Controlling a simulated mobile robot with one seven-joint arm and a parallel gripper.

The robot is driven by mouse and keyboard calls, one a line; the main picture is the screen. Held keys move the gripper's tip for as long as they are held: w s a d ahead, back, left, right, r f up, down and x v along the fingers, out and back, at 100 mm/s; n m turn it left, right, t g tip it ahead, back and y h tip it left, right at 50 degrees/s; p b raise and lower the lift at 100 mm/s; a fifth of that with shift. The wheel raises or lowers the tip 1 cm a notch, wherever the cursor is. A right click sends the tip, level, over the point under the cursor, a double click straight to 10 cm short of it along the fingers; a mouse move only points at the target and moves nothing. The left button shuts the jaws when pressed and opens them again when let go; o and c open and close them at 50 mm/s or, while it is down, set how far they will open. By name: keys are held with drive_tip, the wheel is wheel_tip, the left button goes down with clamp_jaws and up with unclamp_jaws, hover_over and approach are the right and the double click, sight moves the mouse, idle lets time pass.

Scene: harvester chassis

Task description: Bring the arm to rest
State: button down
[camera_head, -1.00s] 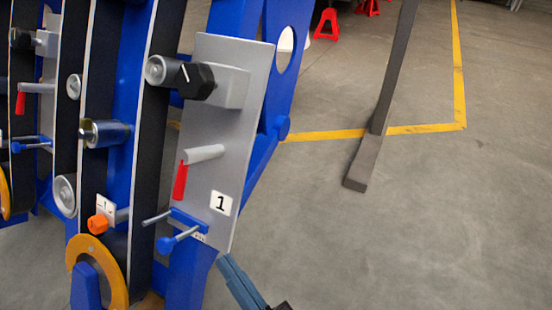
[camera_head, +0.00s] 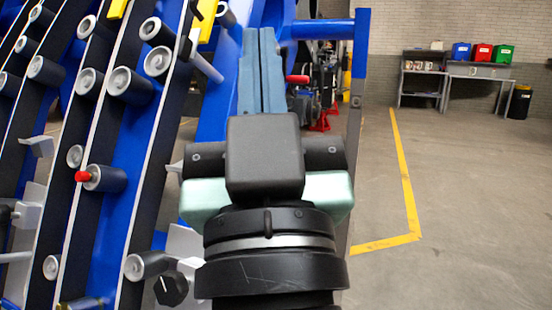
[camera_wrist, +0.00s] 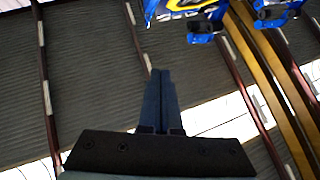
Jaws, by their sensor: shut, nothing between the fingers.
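My gripper (camera_head: 262,45) stands upright in the middle of the head view, with its two blue-grey fingers together and nothing between them. It is in front of the harvester chassis (camera_head: 128,215), a blue frame with black belts and grey rollers that fills the left side. In the wrist view my gripper (camera_wrist: 160,80) is also shut and points up toward the ceiling. My wrist and gripper body hide part of the chassis behind them. Whether the fingers touch the chassis cannot be told, but they look apart from it.
A black knob (camera_head: 171,289) sits on the chassis at the lower left of my wrist. A blue bar (camera_head: 361,45) stands right of the gripper. Open floor with a yellow line (camera_head: 405,185) lies to the right. A workbench (camera_head: 478,72) with coloured bins stands far back.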

wheel_tip(320, 180, up, 42)
drive_tip(key=s+d+m+t+h+p, duration=0.1)
drive_tip(key=s+h+p, duration=0.1)
drive_tip(key=p, duration=3.6)
drive_tip(key=shift+s+r+m, duration=0.15)
drive_tip(key=shift+s+m, duration=0.15)
drive_tip(key=shift+s, duration=0.15)
